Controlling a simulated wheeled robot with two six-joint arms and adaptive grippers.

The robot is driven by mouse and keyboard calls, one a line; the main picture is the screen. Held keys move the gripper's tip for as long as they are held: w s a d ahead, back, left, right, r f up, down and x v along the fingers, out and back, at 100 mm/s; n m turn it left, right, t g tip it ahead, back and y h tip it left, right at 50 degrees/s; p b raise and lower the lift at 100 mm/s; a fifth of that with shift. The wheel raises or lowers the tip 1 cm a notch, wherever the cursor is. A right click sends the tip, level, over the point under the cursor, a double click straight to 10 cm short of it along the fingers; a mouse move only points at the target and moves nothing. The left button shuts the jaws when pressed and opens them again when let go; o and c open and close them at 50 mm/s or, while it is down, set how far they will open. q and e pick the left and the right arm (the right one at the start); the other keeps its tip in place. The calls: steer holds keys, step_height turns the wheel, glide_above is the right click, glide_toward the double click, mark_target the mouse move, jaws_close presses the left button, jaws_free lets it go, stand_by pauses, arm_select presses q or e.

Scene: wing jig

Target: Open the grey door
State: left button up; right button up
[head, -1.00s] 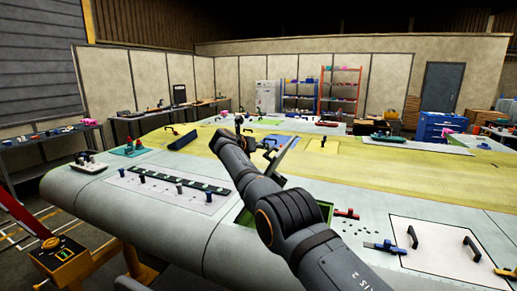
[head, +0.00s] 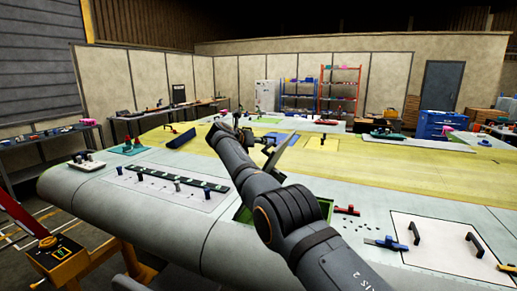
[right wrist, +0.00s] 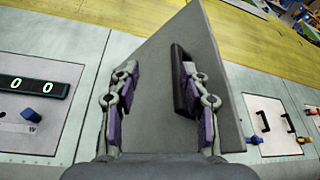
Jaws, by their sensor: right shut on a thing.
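The grey door (right wrist: 220,75) is a flat panel with a black handle (right wrist: 181,82). It stands tilted up off the wing surface, clear in the right wrist view. In the head view, the door (head: 286,150) is a thin slanted panel behind my right arm. My right gripper (right wrist: 158,85) is shut on the door's handle, with the panel just beyond its fingers. The gripper (head: 262,142) is small in the head view. A green-lined opening (head: 325,208) shows beside my arm, partly hidden by it. My left gripper is not in view.
The wing surface carries a strip of counters (head: 175,180) with small knobs at left. At right are a red latch (head: 346,210), a blue latch (head: 386,244) and a white panel with two black handles (head: 440,245). A yellow control box (head: 55,258) stands at lower left.

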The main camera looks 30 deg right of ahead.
steer(key=s+a+r+b, duration=0.1)
steer(key=s+a+b, duration=0.2)
steer(key=a+b, duration=0.5)
steer(key=a, duration=0.3)
steer(key=shift+r, duration=0.2)
stand_by(0.4)
steer(key=shift+s+d, duration=0.15)
